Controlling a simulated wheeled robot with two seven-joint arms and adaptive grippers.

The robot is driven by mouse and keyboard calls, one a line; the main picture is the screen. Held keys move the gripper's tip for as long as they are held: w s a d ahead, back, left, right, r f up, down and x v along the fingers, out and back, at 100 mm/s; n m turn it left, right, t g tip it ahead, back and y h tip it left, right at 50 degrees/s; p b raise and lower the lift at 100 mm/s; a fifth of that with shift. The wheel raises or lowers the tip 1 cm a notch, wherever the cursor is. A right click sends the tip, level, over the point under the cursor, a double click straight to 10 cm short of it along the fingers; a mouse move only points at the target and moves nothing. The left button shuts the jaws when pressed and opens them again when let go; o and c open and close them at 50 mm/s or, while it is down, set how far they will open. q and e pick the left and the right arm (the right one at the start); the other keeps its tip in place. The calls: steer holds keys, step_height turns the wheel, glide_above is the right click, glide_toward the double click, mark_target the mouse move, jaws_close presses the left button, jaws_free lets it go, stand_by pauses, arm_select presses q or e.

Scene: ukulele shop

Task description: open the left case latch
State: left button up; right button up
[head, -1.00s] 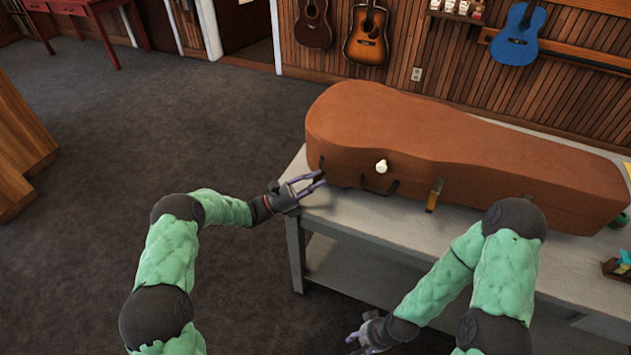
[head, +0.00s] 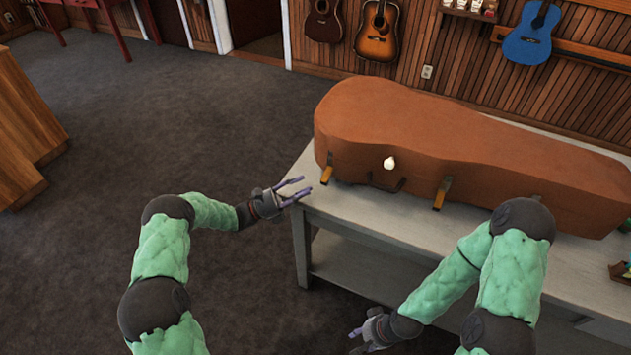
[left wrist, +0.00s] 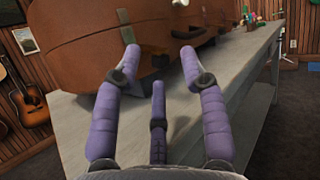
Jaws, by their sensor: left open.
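The brown instrument case (head: 470,150) lies closed-lidded on the grey table. Its left latch (head: 327,170) hangs down on the front side near the left end and shows brass colour. The right latch (head: 441,193) hangs down in the same way. A dark handle (head: 386,184) and a whitish knob (head: 390,163) sit between them. My left gripper (head: 304,187) is open and empty, just left of the left latch and apart from it. In the left wrist view the case (left wrist: 85,50) is beyond the spread fingers (left wrist: 158,60). My right gripper (head: 362,335) is low in front of the table; its fingers are unclear.
The grey table (head: 350,225) has a bare strip along its front edge. A small box (head: 620,272) stands at the right. Guitars, including a blue guitar (head: 532,38), hang on the back wall. Open floor lies left of the table.

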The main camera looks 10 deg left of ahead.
arm_select(q)
steer(key=shift+v, duration=2.15)
